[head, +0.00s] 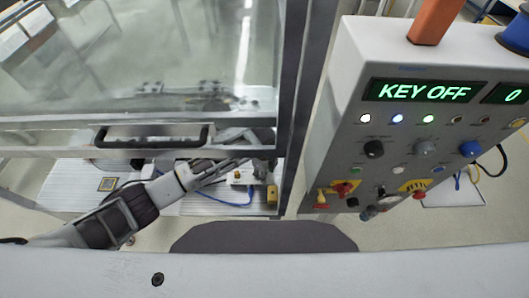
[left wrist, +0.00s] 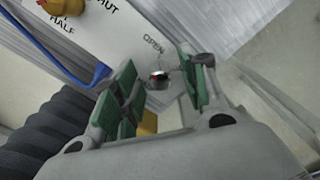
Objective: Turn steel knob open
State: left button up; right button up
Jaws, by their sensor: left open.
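The steel knob (left wrist: 158,80) is a small shiny round knob on a white panel (left wrist: 125,32), beside the printed word OPEN. It sits between the green-padded fingers of my left gripper (left wrist: 160,74), which are open around it; a gap shows on both sides, and I cannot tell whether either pad touches. In the head view my left arm reaches in from the left below the door handle, with its gripper (head: 234,166) over a white box (head: 238,179). The knob cannot be made out there. My right gripper is not in view.
A glass door with a black handle (head: 150,136) is above the arm. A control panel (head: 400,140) reading KEY OFF stands to the right.

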pick_arm(q)
jog(key=shift+n, duration=4)
jog(key=shift+s+n, duration=0.1)
jog(key=shift+n, duration=11.3)
jog(key=shift+d+r, duration=0.1)
jog(key=shift+r, duration=0.15)
notch_tip(320, 180, up, 13)
jog(key=shift+r, duration=0.15)
